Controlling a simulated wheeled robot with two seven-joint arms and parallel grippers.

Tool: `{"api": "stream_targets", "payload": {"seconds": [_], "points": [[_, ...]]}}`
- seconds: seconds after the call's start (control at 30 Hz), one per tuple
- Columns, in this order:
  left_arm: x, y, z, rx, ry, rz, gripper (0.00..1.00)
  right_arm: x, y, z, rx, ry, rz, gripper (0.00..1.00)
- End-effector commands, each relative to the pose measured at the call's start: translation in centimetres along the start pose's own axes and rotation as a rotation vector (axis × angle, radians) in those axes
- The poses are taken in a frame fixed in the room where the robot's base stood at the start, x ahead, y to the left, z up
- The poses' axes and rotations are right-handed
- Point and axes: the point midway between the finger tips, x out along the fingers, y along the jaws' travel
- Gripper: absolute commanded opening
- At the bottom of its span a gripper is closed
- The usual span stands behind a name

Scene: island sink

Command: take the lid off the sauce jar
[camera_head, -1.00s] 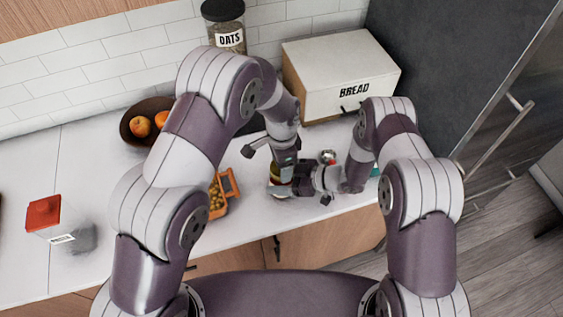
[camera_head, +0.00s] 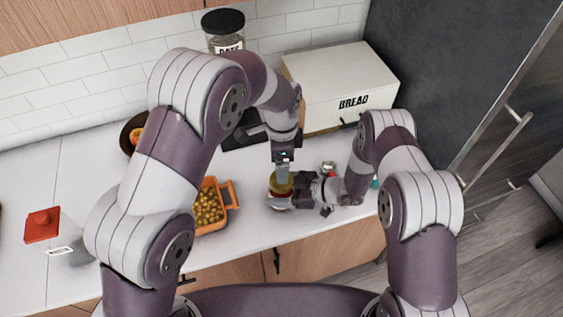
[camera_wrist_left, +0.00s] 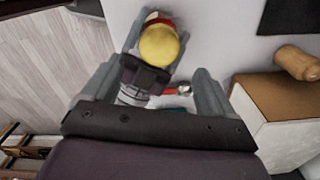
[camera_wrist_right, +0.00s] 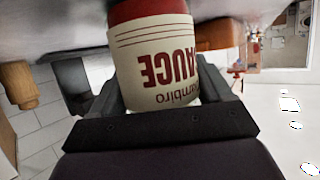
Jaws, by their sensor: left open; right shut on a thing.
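The sauce jar (camera_head: 284,203) stands near the counter's front edge, with a round yellow-gold lid (camera_head: 281,184) on top. The lid also shows from above in the left wrist view (camera_wrist_left: 159,46). My right gripper (camera_head: 290,196) is shut on the jar's body from the right. In the right wrist view the jar's cream label with "SAUCE" (camera_wrist_right: 168,60) appears upside down between the fingers. My left gripper (camera_head: 283,161) points down just above the lid. Its fingers (camera_wrist_left: 155,72) are open with nothing between them, apart from the lid.
An orange basket of small round yellow-brown items (camera_head: 231,193) stands left of the jar. A small red-and-silver item (camera_head: 328,167) is close behind my right gripper. The bread box (camera_head: 345,100), oats jar (camera_head: 223,24) and a dark flat object (camera_head: 243,139) are behind. A red-lidded canister (camera_head: 42,224) is far left.

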Motion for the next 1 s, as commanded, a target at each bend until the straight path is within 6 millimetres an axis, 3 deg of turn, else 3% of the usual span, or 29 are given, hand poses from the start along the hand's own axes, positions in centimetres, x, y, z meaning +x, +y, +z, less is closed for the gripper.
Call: {"api": "stream_targets", "payload": {"seconds": [0.13, 0.4, 0.53, 0.87, 1.0], "points": [[-0.2, 0.1, 0.1, 0.117, -0.001, 0.003, 0.87, 0.0, 0.0, 0.0, -0.001, 0.001, 0.000, 0.00], [4.8, 0.1, 0.1, 0.117, -0.002, 0.005, 0.87, 0.0, 0.0, -0.1, -0.001, 0.001, 0.000, 0.00], [6.5, 0.1, 0.1, 0.116, -0.001, 0.003, 0.87, 0.0, 0.0, -0.1, -0.001, 0.001, 0.000, 0.00], [7.1, 0.0, 0.0, 0.115, 0.000, 0.000, 0.87, 0.0, 0.0, -0.1, -0.001, 0.001, 0.000, 0.00], [7.1, 0.0, 0.0, 0.114, 0.000, 0.000, 0.41, 0.0, 0.0, -0.1, -0.001, 0.001, 0.000, 0.00]]}}
